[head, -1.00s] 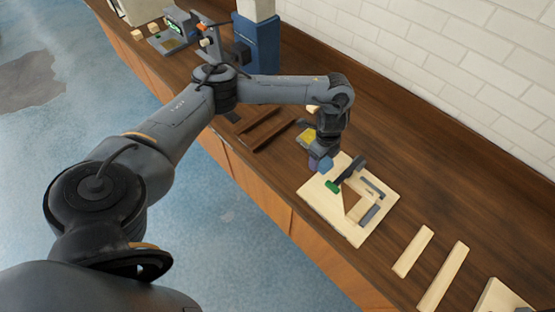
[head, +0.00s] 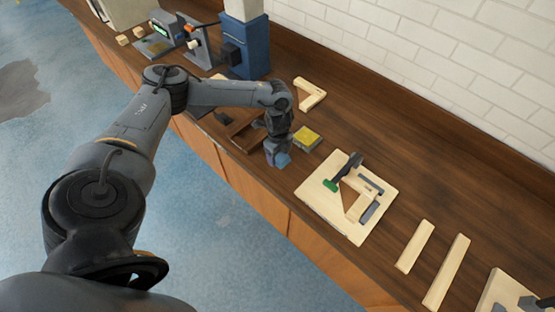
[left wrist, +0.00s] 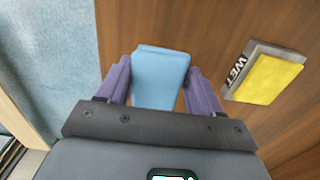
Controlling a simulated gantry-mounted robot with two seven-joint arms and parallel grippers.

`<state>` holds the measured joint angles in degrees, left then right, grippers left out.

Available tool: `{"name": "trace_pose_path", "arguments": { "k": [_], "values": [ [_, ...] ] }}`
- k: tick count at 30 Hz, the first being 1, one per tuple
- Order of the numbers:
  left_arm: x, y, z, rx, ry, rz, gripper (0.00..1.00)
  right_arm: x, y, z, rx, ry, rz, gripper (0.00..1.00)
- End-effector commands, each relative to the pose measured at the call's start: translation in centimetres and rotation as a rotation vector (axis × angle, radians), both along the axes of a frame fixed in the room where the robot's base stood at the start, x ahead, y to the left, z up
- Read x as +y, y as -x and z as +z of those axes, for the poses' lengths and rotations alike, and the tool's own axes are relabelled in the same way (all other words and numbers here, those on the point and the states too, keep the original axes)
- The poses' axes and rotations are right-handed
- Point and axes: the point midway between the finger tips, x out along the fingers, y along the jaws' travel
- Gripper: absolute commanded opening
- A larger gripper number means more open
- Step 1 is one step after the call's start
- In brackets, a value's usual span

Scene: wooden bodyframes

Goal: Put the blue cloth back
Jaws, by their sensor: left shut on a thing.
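The blue cloth (left wrist: 160,76) is a light blue folded block between the two purple fingers of my left gripper (left wrist: 160,95) in the left wrist view. The gripper is shut on it. In the head view my left gripper (head: 277,158) is over the front part of the bench, with a bit of the blue cloth (head: 283,160) showing at its tip. I cannot tell whether the cloth touches the bench. A yellow pad on a grey holder marked "WET" (left wrist: 265,78) lies to the right; it also shows in the head view (head: 307,138). My right gripper is not in view.
A dark wooden rack (head: 241,133) lies left of my left gripper. A pale fixture board (head: 325,208) with a green-tipped clamp stands to the right, with loose wooden strips (head: 446,272) beyond. A blue machine (head: 245,45) stands behind. The bench's front edge is close.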

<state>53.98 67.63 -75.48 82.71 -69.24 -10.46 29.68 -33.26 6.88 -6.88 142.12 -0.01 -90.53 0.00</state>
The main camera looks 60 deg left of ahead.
Motion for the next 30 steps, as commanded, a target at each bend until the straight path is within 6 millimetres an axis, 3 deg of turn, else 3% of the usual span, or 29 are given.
{"name": "trace_pose_path", "arguments": {
  "k": [5,13,27,28,30],
  "values": [
    [0.2,0.3,-0.8,0.003,0.001,0.0,0.32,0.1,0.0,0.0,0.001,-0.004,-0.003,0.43],
    [0.3,0.2,-3.8,0.001,-0.001,0.001,0.32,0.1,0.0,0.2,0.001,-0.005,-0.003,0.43],
    [0.2,0.2,-4.6,0.0,0.0,0.0,0.32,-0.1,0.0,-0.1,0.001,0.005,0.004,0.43],
    [0.2,0.2,-4.5,0.0,0.0,-0.001,0.68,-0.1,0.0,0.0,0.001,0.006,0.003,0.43],
    [0.2,0.2,-4.5,0.0,0.0,-0.001,0.79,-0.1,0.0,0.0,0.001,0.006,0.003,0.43]
  ]
}}
